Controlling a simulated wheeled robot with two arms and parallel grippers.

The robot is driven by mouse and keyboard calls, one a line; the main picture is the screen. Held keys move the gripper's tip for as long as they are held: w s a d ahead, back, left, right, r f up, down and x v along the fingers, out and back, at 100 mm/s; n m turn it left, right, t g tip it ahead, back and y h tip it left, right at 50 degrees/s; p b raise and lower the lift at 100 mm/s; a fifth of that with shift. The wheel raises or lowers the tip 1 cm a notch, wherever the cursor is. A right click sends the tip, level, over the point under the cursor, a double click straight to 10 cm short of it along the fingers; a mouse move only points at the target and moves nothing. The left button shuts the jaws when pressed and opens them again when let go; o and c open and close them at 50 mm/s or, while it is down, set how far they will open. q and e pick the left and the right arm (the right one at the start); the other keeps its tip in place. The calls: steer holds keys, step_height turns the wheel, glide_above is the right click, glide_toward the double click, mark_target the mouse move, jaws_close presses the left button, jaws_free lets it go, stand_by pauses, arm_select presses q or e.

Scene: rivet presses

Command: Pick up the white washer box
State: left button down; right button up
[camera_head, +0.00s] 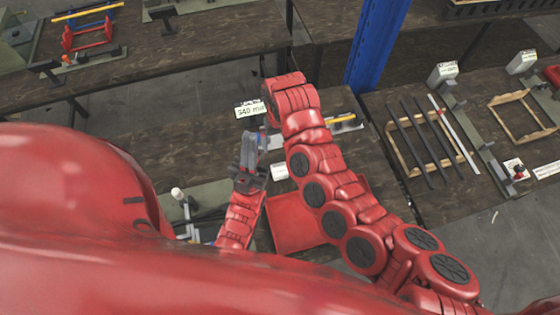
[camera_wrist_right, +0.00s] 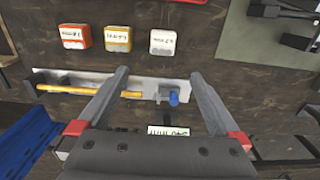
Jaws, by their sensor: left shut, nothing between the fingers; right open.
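The white washer box (camera_wrist_right: 163,42) stands on the dark table in the right wrist view, with writing on its top. In the head view a white box (camera_head: 279,171), apparently the same one, shows beside my right arm. My right gripper (camera_wrist_right: 158,73) is open and empty, its fingers pointing toward the row of boxes. The white box lies beyond the fingertips, apart from them. In the head view my right gripper is hidden behind its red wrist. My left gripper (camera_head: 249,150) is shut and empty, left of the white box.
A yellow-orange box (camera_wrist_right: 117,39) and a red-orange box (camera_wrist_right: 75,36) stand left of the white one. A red tray (camera_head: 290,222) lies near my right arm.

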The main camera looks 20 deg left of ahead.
steer(key=f+b, duration=0.3)
steer(key=f, duration=0.2)
steer(key=f+b, duration=0.4)
steer(key=f, duration=0.2)
steer(key=shift+s+f, duration=0.2)
steer(key=shift+f, duration=0.1)
steer(key=shift+s+d+f, duration=0.1)
steer(key=shift+f, duration=0.05)
step_height(320, 180, down, 5)
steer(key=b, duration=0.3)
steer(key=shift+s+b, duration=0.15)
steer(key=shift+b, duration=0.15)
steer(key=shift+r, duration=0.2)
steer(key=shift+c, duration=0.3)
steer(key=shift+s, duration=0.1)
steer(key=shift+c, duration=1.1)
steer(key=c, duration=1.2)
